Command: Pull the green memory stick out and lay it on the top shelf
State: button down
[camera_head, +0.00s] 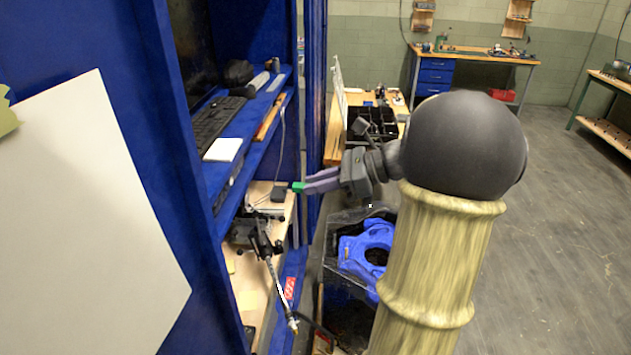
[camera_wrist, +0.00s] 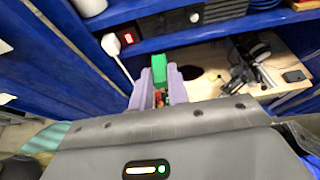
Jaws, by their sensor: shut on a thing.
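The green memory stick (camera_head: 298,187) is between the purple finger tips of my gripper (camera_head: 307,186). In the wrist view the stick (camera_wrist: 159,66) sticks out past the tips of my gripper (camera_wrist: 159,78), which is shut on it. A small dark box (camera_head: 279,193) appears at the stick's far end in the head view; I cannot tell whether the stick is still in it. The top shelf (camera_head: 236,147) is blue and lies above and left of my gripper in the head view. Its blue front edge (camera_wrist: 200,33) crosses the top of the wrist view.
A black keyboard (camera_head: 217,122), a white pad (camera_head: 223,149) and tools take up much of the top shelf. A clamp stand (camera_head: 262,243) stands on the wooden lower surface. A white plug with a cable (camera_wrist: 112,45) hangs left of the stick in the wrist view.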

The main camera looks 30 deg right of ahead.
jog(key=shift+s+d, duration=0.35)
jog(key=shift+d, duration=0.15)
dwell(0.3)
jog(key=w+a+f+b, duration=0.1)
jog(key=w+a+f, duration=0.1)
jog(key=f, duration=0.6)
jog(key=w+a+f, duration=0.2)
jog(key=w+f, duration=0.1)
jog(key=f, duration=0.5)
jog(key=w+a+f+b, duration=0.1)
jog(key=w+a+f, duration=0.1)
jog(key=f, duration=0.6)
jog(key=s+a+f, duration=0.1)
jog(key=a+f, duration=0.2)
jog(key=f, duration=0.3)
jog(key=s+a+f+b, duration=0.1)
jog(key=a+f, duration=0.2)
jog(key=f, duration=0.3)
jog(key=s+a+f+b, duration=0.1)
jog(key=a+f, duration=0.3)
jog(key=f, duration=0.3)
jog(key=shift+s, duration=0.35)
jog(key=shift+f, duration=0.1)
